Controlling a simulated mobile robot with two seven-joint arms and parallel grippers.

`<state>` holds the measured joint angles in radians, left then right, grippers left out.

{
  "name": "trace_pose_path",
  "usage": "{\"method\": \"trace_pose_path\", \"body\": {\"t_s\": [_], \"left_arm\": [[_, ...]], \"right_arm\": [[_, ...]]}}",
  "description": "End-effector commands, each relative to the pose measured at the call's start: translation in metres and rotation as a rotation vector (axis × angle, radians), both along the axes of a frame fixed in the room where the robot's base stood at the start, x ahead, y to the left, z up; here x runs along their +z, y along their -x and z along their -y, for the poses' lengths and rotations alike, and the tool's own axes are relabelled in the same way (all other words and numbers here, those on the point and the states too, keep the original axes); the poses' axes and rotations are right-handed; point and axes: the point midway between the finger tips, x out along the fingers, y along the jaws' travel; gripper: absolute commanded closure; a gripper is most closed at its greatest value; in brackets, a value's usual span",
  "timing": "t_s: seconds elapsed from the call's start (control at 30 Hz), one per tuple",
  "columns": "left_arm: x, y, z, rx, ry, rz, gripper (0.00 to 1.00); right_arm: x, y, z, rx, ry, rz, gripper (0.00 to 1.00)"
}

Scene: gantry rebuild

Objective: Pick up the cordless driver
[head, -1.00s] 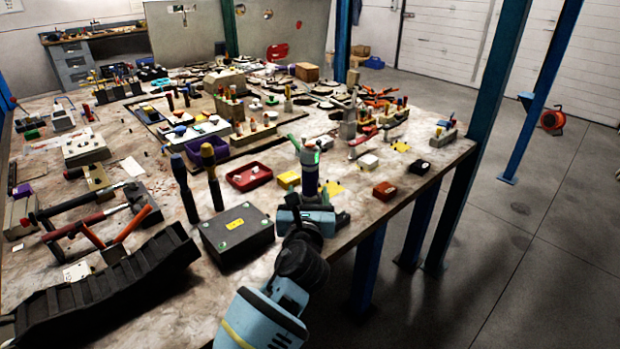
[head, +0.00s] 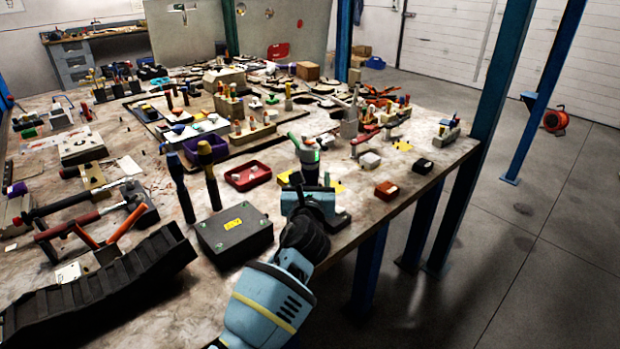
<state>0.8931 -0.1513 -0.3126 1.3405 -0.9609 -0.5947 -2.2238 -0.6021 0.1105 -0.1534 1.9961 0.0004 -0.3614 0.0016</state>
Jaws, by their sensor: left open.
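My right gripper is out of view.
A black case (head: 233,233) lies just left of my left gripper. Two upright dark-handled tools (head: 181,189) stand behind it. A red tray (head: 247,176) and a small red-brown box (head: 386,190) lie nearby. The table's edge drops to the floor at right.

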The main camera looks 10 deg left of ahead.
Motion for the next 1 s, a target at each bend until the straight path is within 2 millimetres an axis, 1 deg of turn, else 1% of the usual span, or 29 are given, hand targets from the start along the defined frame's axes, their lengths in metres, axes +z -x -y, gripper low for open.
{"method": "trace_pose_path", "body": {"t_s": [0.03, 0.07, 0.43, 0.47, 0.8, 0.87, 1.0], "left_arm": [[0.0, 0.0, 0.0, 0.0, 0.0, 0.0, 0.46], [0.0, 0.0, 0.0, 0.0, 0.0, 0.0, 0.5], [0.0, 0.0, 0.0, 0.0, 0.0, 0.0, 0.99], [0.0, 0.0, 0.0, 0.0, 0.0, 0.0, 1.0], [0.005, 0.0, 0.001, -0.001, -0.001, 0.005, 1.0], [0.01, 0.0, 0.001, -0.001, -0.001, 0.007, 1.0], [0.034, 0.0, 0.001, -0.002, -0.001, 0.014, 1.0]], "right_arm": [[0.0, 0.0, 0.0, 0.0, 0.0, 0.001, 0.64], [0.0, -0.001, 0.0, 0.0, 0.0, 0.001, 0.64], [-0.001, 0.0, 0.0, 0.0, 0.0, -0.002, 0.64], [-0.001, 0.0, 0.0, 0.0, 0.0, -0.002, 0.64], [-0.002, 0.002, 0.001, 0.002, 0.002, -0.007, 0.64], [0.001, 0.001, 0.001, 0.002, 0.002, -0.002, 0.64], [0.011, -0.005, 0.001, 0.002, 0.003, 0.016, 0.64]]}}
